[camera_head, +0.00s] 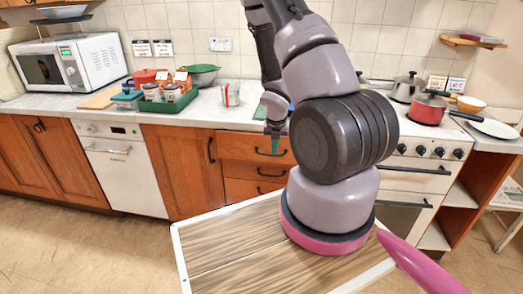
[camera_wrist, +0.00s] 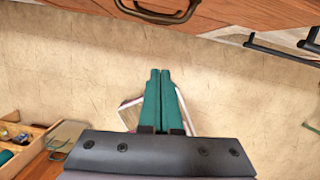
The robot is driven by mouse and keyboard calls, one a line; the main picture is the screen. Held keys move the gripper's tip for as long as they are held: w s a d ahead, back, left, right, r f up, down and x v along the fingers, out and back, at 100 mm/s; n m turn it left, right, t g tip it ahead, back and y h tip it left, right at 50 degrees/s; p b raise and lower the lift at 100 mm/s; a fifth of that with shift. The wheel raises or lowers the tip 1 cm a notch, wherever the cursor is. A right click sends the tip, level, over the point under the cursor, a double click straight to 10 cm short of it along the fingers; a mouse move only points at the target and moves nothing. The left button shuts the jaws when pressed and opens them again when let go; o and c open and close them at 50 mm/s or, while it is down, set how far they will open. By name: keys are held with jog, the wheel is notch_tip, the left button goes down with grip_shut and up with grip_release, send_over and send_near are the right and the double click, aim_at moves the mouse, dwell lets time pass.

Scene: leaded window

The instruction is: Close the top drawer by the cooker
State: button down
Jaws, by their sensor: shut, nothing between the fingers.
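The top drawer (camera_head: 237,146), with an orange-brown wooden front and a dark handle, is just left of the cooker (camera_head: 421,161) under the worktop. Its front looks slightly forward of the drawers below, but I cannot tell how far open it is. My gripper (camera_head: 275,151) points down in front of this drawer, near its handle, and hides part of the front. Its teal fingers (camera_wrist: 160,72) are together and empty in the wrist view. A wooden front with a bronze handle (camera_wrist: 158,12) lies beyond the fingertips there. I cannot tell whether they touch anything.
An open wooden compartment (camera_wrist: 40,135) with small items is at the lower left of the wrist view. A green tray (camera_head: 167,105) with jars and a glass (camera_head: 231,94) stand on the worktop. A red pan (camera_head: 428,109) is on the cooker. Floor is clear at left.

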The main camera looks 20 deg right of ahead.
jog(key=x, duration=1)
jog(key=w+r, duration=0.1)
jog(key=w+d+r, duration=0.1)
jog(key=w, duration=0.1)
jog(key=shift+w+d, duration=0.1)
jog(key=shift+d, duration=0.15)
